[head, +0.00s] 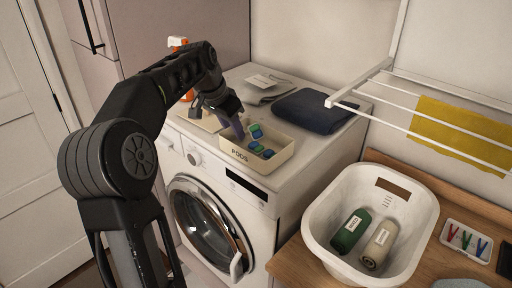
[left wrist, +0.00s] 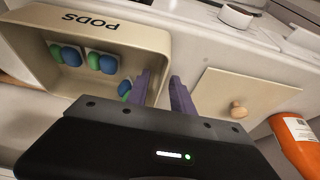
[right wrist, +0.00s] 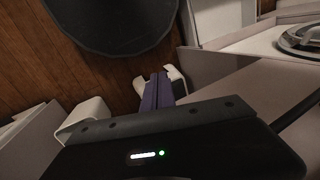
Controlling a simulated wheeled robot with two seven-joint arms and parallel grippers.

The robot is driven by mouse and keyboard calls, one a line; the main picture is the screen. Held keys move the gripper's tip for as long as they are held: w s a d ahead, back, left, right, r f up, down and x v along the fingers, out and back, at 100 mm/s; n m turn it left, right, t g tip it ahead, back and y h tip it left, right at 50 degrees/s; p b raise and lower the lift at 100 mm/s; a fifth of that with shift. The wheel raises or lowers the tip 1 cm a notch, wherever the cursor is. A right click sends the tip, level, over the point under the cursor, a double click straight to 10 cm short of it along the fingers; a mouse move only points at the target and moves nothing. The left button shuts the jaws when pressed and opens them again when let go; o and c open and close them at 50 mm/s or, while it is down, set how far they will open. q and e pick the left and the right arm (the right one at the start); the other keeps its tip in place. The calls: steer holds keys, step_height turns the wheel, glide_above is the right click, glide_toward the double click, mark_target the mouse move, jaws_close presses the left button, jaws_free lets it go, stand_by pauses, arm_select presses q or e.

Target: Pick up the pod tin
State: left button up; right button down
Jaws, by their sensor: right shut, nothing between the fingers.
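The pod tin (head: 285,155) is a cream open box marked PODS on top of the washing machine, with several blue-green pods inside. It also shows in the left wrist view (left wrist: 110,29). My left gripper (head: 238,130) is at the tin's left end, pointing down. In the left wrist view my left gripper (left wrist: 162,92) is open, with one purple finger inside the tin and the other outside, the end wall between them. A gap shows between the fingers. My right gripper (right wrist: 158,92) is shut and empty, away from the tin. The head view does not show it.
A lid with a wooden knob (left wrist: 238,108) lies beside the tin. An orange bottle (left wrist: 296,142) stands beyond it. Dark folded cloth (head: 312,110) lies behind the tin.

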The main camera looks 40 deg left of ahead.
stand_by(0.5)
arm_select(q)
jaws_close()
stand_by(1.3)
